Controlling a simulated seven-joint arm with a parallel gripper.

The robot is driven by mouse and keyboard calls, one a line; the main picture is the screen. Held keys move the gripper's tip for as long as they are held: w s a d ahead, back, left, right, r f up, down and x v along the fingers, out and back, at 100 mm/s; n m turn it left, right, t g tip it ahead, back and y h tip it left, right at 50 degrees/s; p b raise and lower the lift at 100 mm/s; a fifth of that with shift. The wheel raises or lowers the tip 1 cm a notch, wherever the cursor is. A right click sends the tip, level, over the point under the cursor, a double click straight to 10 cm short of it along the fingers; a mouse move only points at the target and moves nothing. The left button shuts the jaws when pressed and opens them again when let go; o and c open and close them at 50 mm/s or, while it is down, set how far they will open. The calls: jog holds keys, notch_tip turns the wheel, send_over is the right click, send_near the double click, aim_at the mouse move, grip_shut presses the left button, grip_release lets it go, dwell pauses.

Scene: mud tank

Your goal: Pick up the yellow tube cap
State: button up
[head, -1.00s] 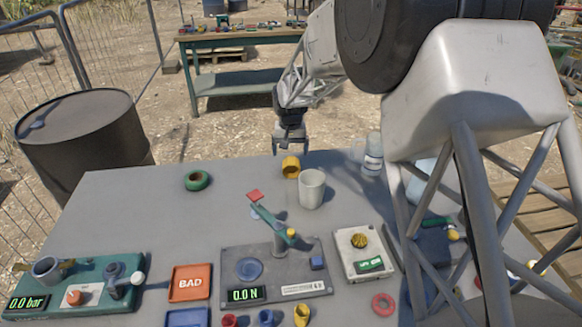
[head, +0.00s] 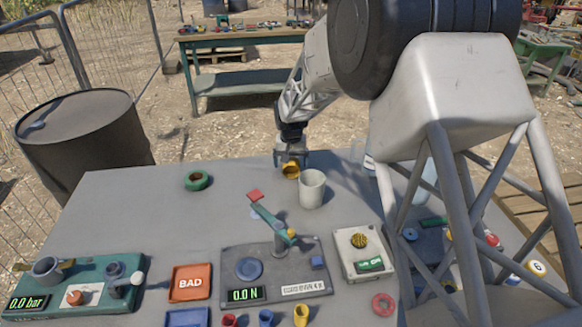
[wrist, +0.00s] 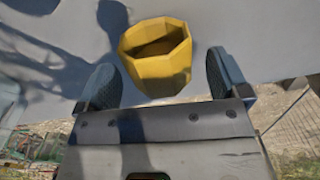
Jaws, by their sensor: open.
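The yellow tube cap (head: 291,171) lies near the far edge of the grey table, just behind and left of a white mug. It is a hollow faceted piece, and its open end shows in the wrist view (wrist: 157,55). My gripper (head: 292,160) is at the cap, above the table's far edge. In the wrist view my gripper (wrist: 163,80) is open, with one dark finger on either side of the cap. Gaps show between the cap and both fingers. In the head view the gripper partly covers the cap.
The white mug (head: 312,189) stands close to the cap's right. A green tape roll (head: 197,180) lies to the left. A balance device (head: 277,268), an orange BAD tray (head: 190,284) and a switch box (head: 362,252) stand nearer. The table between roll and cap is clear.

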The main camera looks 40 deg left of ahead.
jog(key=shift+f, duration=1.3)
jog(key=c, duration=1)
jog(key=shift+r, duration=5)
